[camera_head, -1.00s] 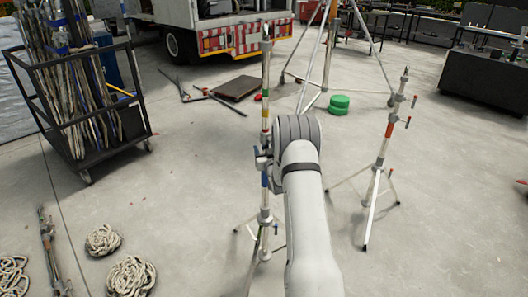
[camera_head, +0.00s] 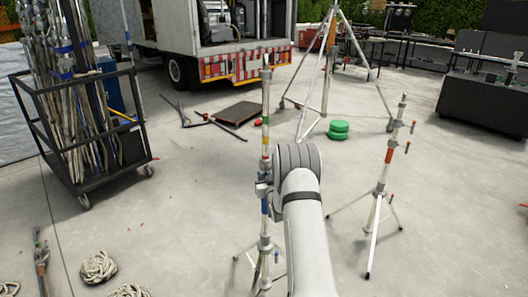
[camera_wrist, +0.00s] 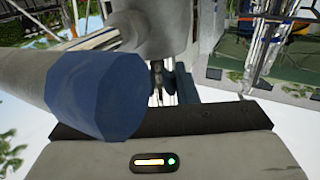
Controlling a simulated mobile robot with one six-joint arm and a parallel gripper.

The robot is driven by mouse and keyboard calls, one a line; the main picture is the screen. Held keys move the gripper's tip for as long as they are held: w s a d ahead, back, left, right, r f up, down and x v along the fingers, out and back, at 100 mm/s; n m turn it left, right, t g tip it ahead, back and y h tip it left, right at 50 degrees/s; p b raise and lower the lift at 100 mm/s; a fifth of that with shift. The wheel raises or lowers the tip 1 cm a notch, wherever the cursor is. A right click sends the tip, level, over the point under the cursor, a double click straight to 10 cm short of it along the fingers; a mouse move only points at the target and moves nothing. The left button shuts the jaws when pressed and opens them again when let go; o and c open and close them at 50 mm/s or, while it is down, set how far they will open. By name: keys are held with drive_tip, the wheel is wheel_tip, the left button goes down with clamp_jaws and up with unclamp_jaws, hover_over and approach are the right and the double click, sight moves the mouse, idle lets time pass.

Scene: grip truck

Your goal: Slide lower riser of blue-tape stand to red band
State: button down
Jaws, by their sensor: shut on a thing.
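The blue-tape stand (camera_head: 265,108) is a slim upright pole on tripod legs, left of my arm in the head view. It carries green, yellow and red bands, with the red band (camera_head: 265,157) a little above my gripper. Blue tape (camera_head: 265,206) shows just below the gripper. My gripper (camera_head: 263,186) is at the pole, partly hidden behind my arm, and shut on a part of the stand, seemingly the lower riser. In the wrist view a large grey tube with a blue end face (camera_wrist: 95,95) fills the left; the grip itself is not clear there.
A second stand (camera_head: 388,155) with a red-orange band stands to the right of my arm. Green discs (camera_head: 338,130) lie near a large tripod (camera_head: 327,80). A pole crate (camera_head: 80,190) and rope coils (camera_head: 99,267) are at left. Open concrete lies between.

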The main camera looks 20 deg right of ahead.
drive_tip(key=shift+r+p, duration=2)
drive_tip(key=shift+r, duration=10.25)
drive_tip(key=c, duration=0.9)
unclamp_jaws()
drive_tip(key=shift+f, duration=0.1)
drive_tip(key=shift+s+f, duration=0.1)
drive_tip(key=shift+s, duration=0.2)
drive_tip(key=g+b, duration=0.2)
drive_tip(key=g, duration=0.5)
approach(267, 122)
drive_tip(key=s+a+f, duration=0.6)
drive_tip(key=s+a, duration=0.4)
drive_tip(key=s, duration=0.2)
drive_tip(key=s+a+f+g+y, duration=0.1)
drive_tip(key=s+a+g, duration=0.1)
drive_tip(key=s, duration=0.7)
drive_tip(key=s+a+f+n+g+y, duration=0.1)
drive_tip(key=s+a+f+g, duration=0.1)
drive_tip(key=s+a, duration=0.3)
drive_tip(key=s+a+f+g, duration=0.2)
drive_tip(key=s+a+g, duration=0.1)
drive_tip(key=s, duration=1)
drive_tip(key=shift+a+f+n+g+y, duration=0.1)
drive_tip(key=shift+a+n+g+y, duration=0.3)
drive_tip(key=shift+g, duration=0.1)
